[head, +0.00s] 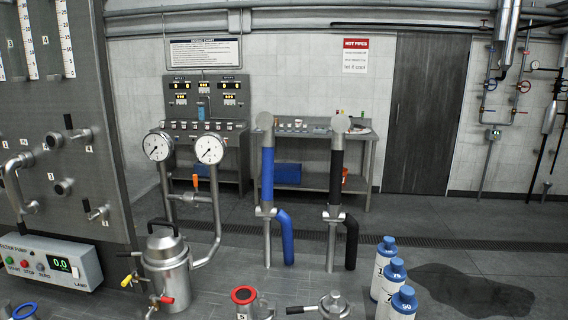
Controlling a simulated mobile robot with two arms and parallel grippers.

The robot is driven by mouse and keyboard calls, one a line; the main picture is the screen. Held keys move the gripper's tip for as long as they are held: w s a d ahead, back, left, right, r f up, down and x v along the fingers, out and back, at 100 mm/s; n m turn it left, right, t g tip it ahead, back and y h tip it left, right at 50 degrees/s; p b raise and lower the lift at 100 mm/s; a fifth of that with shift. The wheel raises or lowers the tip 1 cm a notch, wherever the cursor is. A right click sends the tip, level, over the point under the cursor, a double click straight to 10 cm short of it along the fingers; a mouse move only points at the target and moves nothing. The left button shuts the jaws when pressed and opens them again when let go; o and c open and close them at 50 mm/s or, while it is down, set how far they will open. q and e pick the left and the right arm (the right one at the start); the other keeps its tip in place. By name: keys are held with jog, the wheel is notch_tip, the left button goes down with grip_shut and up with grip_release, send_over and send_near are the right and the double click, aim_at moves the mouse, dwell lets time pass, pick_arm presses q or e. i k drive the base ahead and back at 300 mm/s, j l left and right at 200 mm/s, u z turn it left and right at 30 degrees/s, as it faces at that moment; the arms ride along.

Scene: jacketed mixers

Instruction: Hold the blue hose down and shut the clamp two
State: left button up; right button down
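A blue hose (285,238) hangs bent downward from the lower fitting of a standing pipe with a blue sleeve (267,174). Its lower end is near the floor; I cannot tell whether it touches anything. I cannot make out which part is clamp two. Metal fittings with black handles (95,211) sit on the grey panel at left, with small number labels that are hard to read. Neither of my grippers shows in the head view.
A black hose (351,243) hangs beside the blue one. A steel vessel (167,270) with two gauges behind it stands left of centre. A red-ringed port (244,296), a black-handled lid (333,304) and blue-and-white bottles (384,266) are in front. A dark patch (470,290) marks the floor at right.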

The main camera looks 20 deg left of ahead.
aim_at(265, 122)
jog(key=i+l+z, duration=0.4)
jog(key=l, duration=0.4)
jog(key=i+l+z, duration=0.45)
jog(key=i+l, duration=0.15)
jog(key=i, duration=0.15)
jog(key=i+u, duration=0.2)
jog(key=i, duration=0.2)
jog(key=i+l+u, duration=0.25)
jog(key=i, duration=0.15)
jog(key=i+u, duration=0.2)
jog(key=i, duration=0.2)
jog(key=i+j+u, duration=0.1)
jog(key=u, duration=0.35)
jog(key=i+u, duration=0.3)
jog(key=u, duration=0.2)
jog(key=i+l+u, duration=0.15)
jog(key=u, duration=0.3)
jog(key=i+l+u, duration=0.15)
jog(key=u, duration=0.35)
jog(key=i+l+u, duration=0.25)
jog(key=u, duration=0.2)
jog(key=i+l+u, duration=0.15)
jog(key=u, duration=0.3)
jog(key=i+l+u, duration=0.4)
jog(key=k+l, duration=0.25)
jog(key=l, duration=0.75)
jog(key=i+l, duration=0.15)
jog(key=l, duration=0.6)
